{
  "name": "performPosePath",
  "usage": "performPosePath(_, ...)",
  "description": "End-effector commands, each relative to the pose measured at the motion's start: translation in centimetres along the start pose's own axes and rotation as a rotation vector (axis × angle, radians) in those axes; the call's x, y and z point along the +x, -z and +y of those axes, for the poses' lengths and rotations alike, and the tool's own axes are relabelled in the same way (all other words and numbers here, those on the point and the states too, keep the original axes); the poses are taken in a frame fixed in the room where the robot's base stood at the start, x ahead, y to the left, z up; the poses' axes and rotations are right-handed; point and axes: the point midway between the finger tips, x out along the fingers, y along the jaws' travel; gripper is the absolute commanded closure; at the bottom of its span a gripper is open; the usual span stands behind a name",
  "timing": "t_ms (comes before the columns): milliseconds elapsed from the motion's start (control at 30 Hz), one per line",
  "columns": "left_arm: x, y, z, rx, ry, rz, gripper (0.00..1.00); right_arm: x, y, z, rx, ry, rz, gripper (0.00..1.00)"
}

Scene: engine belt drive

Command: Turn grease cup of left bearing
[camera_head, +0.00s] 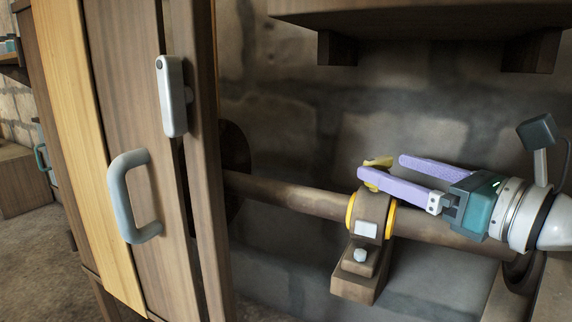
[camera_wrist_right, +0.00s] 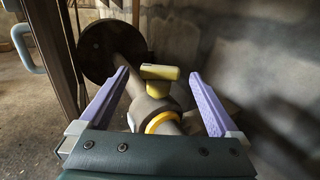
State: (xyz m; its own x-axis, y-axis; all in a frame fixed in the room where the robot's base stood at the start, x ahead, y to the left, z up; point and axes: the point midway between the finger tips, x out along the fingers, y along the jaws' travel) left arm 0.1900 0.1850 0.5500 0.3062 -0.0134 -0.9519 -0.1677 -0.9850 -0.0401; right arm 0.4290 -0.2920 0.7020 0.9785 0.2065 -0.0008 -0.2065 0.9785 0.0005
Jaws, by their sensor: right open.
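The left bearing (camera_head: 370,222) is a brown block with yellow rings, around a horizontal brown shaft (camera_head: 290,196). Its grease cup (camera_head: 379,162) is a yellow T-shaped piece on top, partly hidden by a finger in the head view. My right gripper (camera_head: 398,178) comes in from the right with its lilac fingers open. In the right wrist view the yellow cup (camera_wrist_right: 159,73) stands between the two spread fingers (camera_wrist_right: 160,88), slightly beyond the tips and apart from both. The bearing's yellow ring (camera_wrist_right: 162,121) shows below it. My left gripper is not in view.
A wooden door (camera_head: 125,100) with a grey handle (camera_head: 134,196) and a latch (camera_head: 172,96) stands left of the bearing. A wooden shelf (camera_head: 420,14) overhangs above. A dark round wheel (camera_wrist_right: 112,52) sits on the shaft's far end. Stone wall lies behind.

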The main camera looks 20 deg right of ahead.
Motion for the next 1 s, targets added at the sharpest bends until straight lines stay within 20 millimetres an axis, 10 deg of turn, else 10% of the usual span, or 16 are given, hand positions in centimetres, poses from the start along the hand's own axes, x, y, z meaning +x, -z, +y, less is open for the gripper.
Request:
performPosePath(667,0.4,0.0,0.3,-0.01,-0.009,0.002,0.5,3.6,0.0,0.0,0.0,-0.001,0.0,0.04)
performPosePath(1000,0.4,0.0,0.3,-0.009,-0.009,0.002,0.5,3.6,0.0,0.0,0.0,0.0,0.0,0.42)
